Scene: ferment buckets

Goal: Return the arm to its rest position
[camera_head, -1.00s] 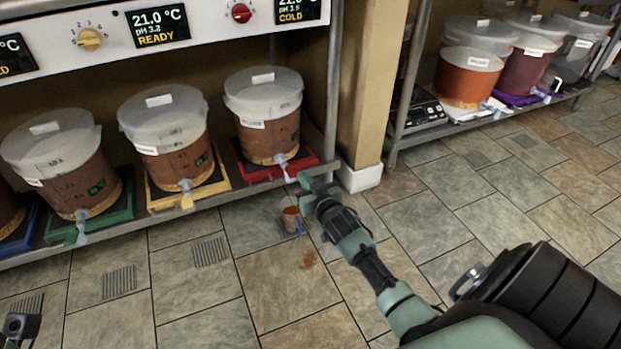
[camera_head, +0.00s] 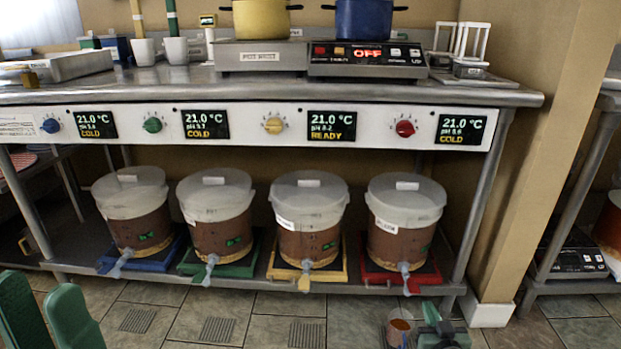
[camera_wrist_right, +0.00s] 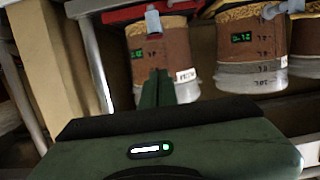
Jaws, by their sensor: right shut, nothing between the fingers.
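My right gripper (camera_head: 432,312) shows low in the head view, below the front of the red-mat bucket (camera_head: 403,225), near the floor. In the right wrist view its green fingers (camera_wrist_right: 157,88) are together with nothing between them. That view is upside down and has buckets beyond the fingers. My left gripper (camera_head: 45,300) is at the lower left corner of the head view. Its two green fingers stand apart and hold nothing visible. A small cup with brownish-orange contents (camera_head: 400,325) is on the floor just left of my right gripper, partly cut off by the picture's edge.
Several lidded buckets with taps stand on coloured mats on the low shelf (camera_head: 456,288). Control panels and a steel worktop (camera_head: 300,90) with pots are above. A wall post (camera_head: 510,200) and another rack (camera_head: 575,170) are at the right.

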